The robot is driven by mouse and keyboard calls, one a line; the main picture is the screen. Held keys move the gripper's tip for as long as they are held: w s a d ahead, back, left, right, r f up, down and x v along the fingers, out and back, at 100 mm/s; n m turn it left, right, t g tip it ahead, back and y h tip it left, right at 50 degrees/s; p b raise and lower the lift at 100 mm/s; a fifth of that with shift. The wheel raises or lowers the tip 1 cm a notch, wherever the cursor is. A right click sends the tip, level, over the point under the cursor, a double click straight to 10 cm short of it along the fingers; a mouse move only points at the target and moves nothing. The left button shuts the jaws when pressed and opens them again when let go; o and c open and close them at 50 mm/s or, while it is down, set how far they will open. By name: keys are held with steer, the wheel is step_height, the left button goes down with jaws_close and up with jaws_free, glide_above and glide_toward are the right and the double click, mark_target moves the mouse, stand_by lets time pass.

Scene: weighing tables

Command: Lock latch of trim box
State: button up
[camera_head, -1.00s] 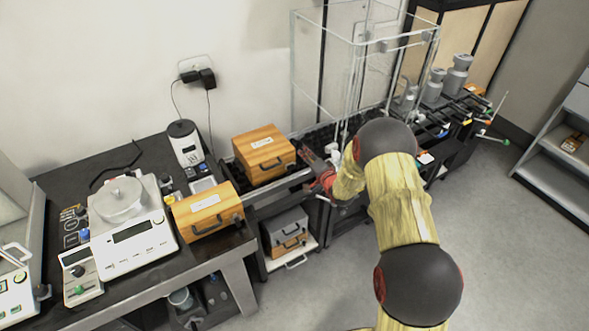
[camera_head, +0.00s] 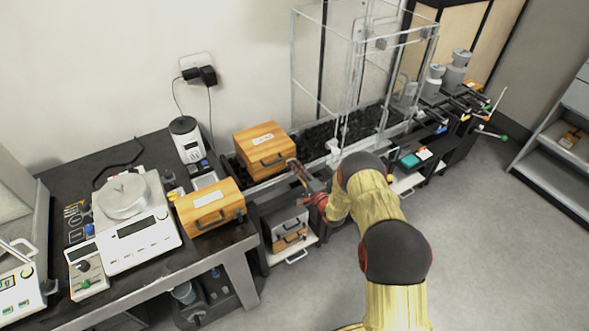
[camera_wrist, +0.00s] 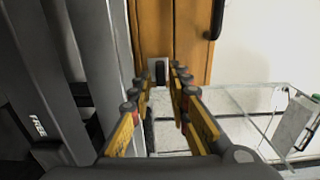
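A wooden box (camera_head: 261,150) with a pale label and a dark front handle stands on the dark middle bench; which wooden box is the trim box I cannot tell from its label. My gripper (camera_head: 294,165) is at this box's right front corner. In the wrist view the wooden front (camera_wrist: 186,45) is straight ahead, with a dark handle at upper right. A small latch (camera_wrist: 159,69) with a pale plate and dark tab lies between my fingertips (camera_wrist: 159,82). The fingers are apart, on either side of the latch; contact cannot be told.
A second wooden box (camera_head: 209,207) stands at the left table's edge, beside a balance (camera_head: 131,225). A clear-walled enclosure (camera_head: 318,70) is to the right of the middle box. Below, a shelf holds a grey box (camera_head: 287,223) and another wooden box (camera_head: 290,238).

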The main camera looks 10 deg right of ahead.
steer(key=shift+x, duration=0.75)
steer(key=c, duration=0.3)
jaws_close()
